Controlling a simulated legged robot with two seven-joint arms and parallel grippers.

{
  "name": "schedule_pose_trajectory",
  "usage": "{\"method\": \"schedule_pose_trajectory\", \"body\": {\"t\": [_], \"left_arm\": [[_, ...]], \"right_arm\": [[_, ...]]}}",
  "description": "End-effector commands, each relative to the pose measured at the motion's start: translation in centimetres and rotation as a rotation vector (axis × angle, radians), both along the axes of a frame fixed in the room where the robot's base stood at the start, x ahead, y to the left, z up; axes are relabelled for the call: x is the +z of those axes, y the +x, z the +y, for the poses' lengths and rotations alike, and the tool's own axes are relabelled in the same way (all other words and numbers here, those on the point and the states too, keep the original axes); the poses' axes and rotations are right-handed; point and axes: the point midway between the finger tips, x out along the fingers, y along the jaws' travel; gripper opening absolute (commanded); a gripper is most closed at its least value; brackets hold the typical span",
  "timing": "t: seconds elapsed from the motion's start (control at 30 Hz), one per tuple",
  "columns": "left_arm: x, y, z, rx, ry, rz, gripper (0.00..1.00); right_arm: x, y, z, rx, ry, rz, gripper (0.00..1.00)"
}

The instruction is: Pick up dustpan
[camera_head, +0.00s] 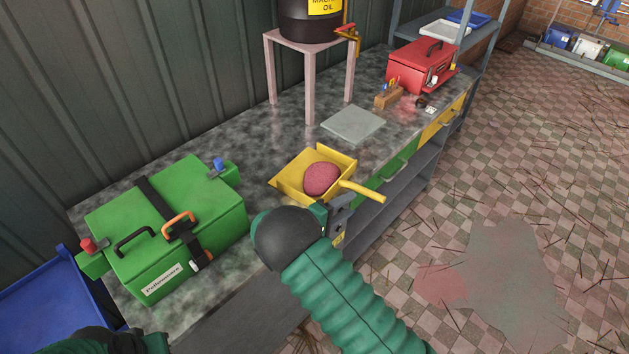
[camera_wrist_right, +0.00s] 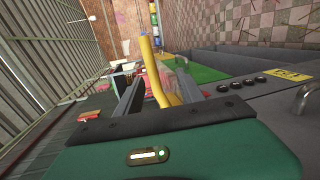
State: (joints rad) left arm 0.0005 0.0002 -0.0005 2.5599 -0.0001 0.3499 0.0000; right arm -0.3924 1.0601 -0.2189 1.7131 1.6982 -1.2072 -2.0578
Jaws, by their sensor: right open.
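The yellow dustpan (camera_head: 287,184) lies on the workbench near its front edge, with a dark pink lump (camera_head: 320,179) in it. Its yellow handle (camera_head: 363,191) sticks out to the right past the bench edge. My right gripper (camera_head: 341,212) is open just below the handle in the head view. In the right wrist view the handle (camera_wrist_right: 152,68) shows between the two grey fingers of my right gripper (camera_wrist_right: 160,92), which is not closed on it. Part of my left arm shows at the bottom left of the head view, but its gripper is out of view.
A green machine (camera_head: 165,230) stands on the bench (camera_head: 252,143) at left. A grey plate (camera_head: 353,124), wooden block (camera_head: 388,97), red toolbox (camera_head: 421,67) and a stand (camera_head: 310,75) with an oil drum are behind the dustpan.

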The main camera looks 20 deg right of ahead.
Motion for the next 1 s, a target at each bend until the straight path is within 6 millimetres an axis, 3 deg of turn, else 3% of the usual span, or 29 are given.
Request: {"method": "schedule_pose_trajectory", "body": {"t": [0.4, 0.67, 1.0], "left_arm": [[0.6, 0.0, 0.0, -0.001, 0.000, 0.000, 0.00], [0.6, 0.0, 0.0, -0.001, 0.000, 0.000, 0.00], [0.6, 0.0, 0.0, -0.001, 0.000, 0.000, 0.00]], "right_arm": [[-0.1, 1.8, -5.3, 0.000, -0.004, -0.001, 0.45], [-0.3, 2.0, -6.1, 0.001, -0.001, -0.002, 0.45], [-0.3, 2.0, -6.0, 0.002, -0.001, -0.002, 0.02]]}}
